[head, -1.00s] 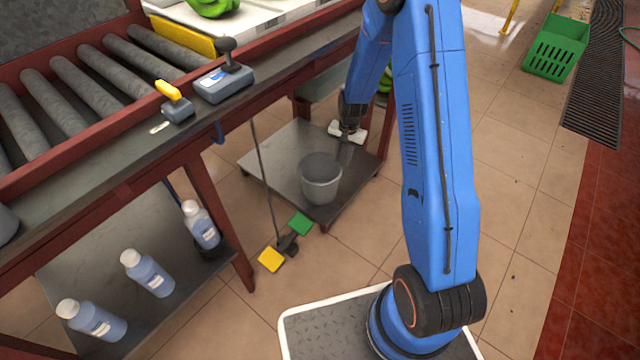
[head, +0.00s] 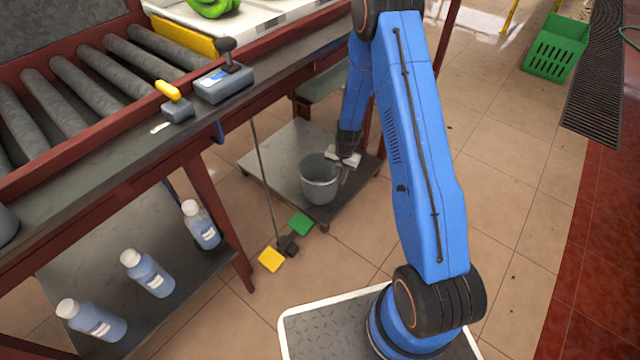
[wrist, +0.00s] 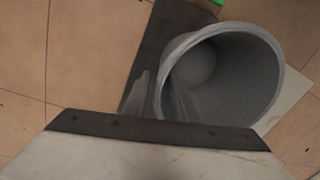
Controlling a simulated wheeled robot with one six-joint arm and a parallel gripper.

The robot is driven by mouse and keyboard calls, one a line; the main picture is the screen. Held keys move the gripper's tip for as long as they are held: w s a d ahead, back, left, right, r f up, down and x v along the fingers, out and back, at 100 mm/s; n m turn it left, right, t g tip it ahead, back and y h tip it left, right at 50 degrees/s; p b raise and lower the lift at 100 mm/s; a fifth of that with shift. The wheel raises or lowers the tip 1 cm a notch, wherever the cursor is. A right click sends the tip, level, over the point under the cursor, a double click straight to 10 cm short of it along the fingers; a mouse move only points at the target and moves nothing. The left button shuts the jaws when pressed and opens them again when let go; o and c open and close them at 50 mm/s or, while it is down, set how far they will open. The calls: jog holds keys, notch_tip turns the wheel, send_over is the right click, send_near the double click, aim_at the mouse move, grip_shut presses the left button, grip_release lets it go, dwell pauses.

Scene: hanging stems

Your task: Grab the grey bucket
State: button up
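The grey bucket (head: 318,188) stands upright on the low metal shelf (head: 277,158) under the workbench. In the wrist view the bucket (wrist: 235,85) shows its open mouth and empty inside. My gripper (head: 338,172) is at the bucket's right rim in the head view. In the wrist view my gripper (wrist: 160,92) has one finger outside the bucket wall and the other inside its mouth. The fingers are apart, with the rim between them. I see no clear grip on the wall. The lower finger parts are hard to make out.
A red table leg (head: 370,125) stands close to my arm. A foot pedal with yellow and green pads (head: 285,246) lies on the floor before the shelf. Several blue bottles (head: 148,273) are on the left shelf. A green crate (head: 556,48) is far right, with open floor before it.

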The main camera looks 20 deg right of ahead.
aim_at(336, 188)
jog(key=shift+w+a+f, duration=0.1)
jog(key=shift+a+f, duration=0.05)
jog(key=shift+f, duration=1.15)
jog(key=shift+w+a+f, duration=0.1)
jog(key=shift+a+f, duration=0.05)
jog(key=shift+f, duration=1.1)
grip_shut()
